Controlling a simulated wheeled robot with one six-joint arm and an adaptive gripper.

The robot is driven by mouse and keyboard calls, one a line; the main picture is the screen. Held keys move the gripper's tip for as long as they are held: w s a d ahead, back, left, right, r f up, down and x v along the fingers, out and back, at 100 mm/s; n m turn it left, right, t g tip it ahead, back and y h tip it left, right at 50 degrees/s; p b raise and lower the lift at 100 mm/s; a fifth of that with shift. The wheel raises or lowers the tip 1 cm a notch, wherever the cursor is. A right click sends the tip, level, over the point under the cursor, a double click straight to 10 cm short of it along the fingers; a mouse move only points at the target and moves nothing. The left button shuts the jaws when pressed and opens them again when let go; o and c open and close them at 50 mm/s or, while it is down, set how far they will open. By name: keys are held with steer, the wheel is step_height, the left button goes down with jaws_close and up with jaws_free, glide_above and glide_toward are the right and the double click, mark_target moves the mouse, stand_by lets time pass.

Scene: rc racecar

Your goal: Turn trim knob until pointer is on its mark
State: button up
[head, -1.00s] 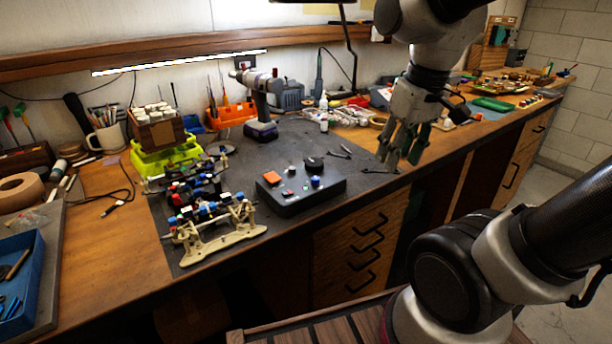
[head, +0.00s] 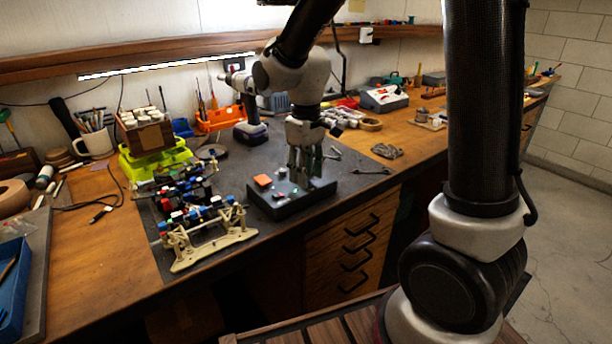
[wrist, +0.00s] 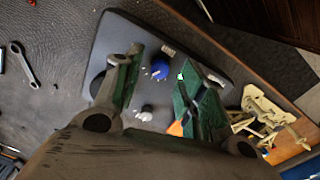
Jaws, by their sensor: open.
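A dark control box (head: 263,204) lies on the grey mat, its top facing up. In the wrist view a blue knob (wrist: 160,70) stands on the box (wrist: 118,32), with small white marks beside it. I cannot tell where a pointer or its mark is. A larger black knob (wrist: 96,86) is partly hidden behind one finger. An orange square button (head: 263,181) sits on the box's left part. My gripper (head: 305,172) points down over the box's right part. In the wrist view my gripper (wrist: 162,58) is open, its fingers apart on either side of the blue knob. Contact cannot be judged.
A car chassis (head: 205,235) stands left of the box. A drill (head: 248,120) stands behind. A wrench (head: 371,170) lies to the right, and it also shows in the wrist view (wrist: 24,64). The bench's front edge is close to the box.

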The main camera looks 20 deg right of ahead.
steer(key=shift+f, duration=0.75)
jaws_close()
steer(key=shift+m, duration=0.8)
jaws_free()
